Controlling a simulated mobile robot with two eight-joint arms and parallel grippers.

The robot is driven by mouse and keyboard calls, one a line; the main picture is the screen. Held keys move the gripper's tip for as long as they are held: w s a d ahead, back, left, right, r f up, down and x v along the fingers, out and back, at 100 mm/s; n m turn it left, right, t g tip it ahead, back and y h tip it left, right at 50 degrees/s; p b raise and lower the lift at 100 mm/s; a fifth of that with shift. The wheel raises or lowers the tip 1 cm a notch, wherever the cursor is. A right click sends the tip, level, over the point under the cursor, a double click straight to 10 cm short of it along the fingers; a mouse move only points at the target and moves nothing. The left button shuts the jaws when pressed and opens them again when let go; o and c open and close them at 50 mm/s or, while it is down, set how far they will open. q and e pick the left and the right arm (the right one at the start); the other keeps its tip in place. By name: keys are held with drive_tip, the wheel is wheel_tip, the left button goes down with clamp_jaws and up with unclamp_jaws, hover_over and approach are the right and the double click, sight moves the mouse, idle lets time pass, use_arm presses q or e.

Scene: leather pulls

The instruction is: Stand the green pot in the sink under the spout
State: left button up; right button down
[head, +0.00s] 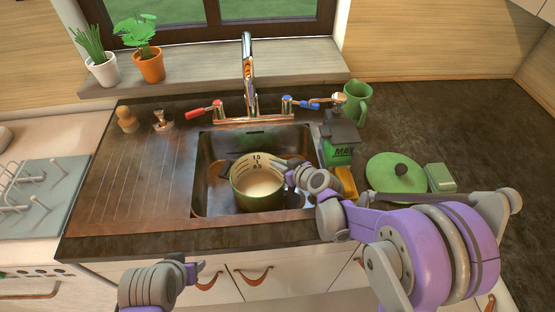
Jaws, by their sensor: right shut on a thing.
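The green pot (257,201) is upright inside the metal sink (208,150), with its open top and pale inside with measuring marks facing up. My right gripper (290,172) is shut on the pot at its right side, and the fingers partly hide the handle there. I cannot tell whether the pot's bottom touches the sink floor. The chrome spout (247,65) rises behind the sink, further back than the pot in the picture. My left gripper (190,268) is low in front of the counter, away from the pot; its fingers are hard to make out.
Red (203,112) and blue (300,103) tap handles flank the spout. A dark bottle (340,140), green mug (357,103), green lid (393,175) and green box (439,178) stand right of the sink. The ribbed drainboard (140,170) is clear in front.

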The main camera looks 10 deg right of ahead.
drive_tip(key=shift+f, duration=0.45)
drive_tip(key=shift+f+b, duration=0.55)
drive_tip(key=c, duration=0.8)
unclamp_jaws()
drive_tip(key=shift+c, duration=0.2)
wheel_tip(320, 180, up, 10)
drive_tip(key=shift+r+p, duration=0.1)
drive_tip(key=shift+p, duration=0.6)
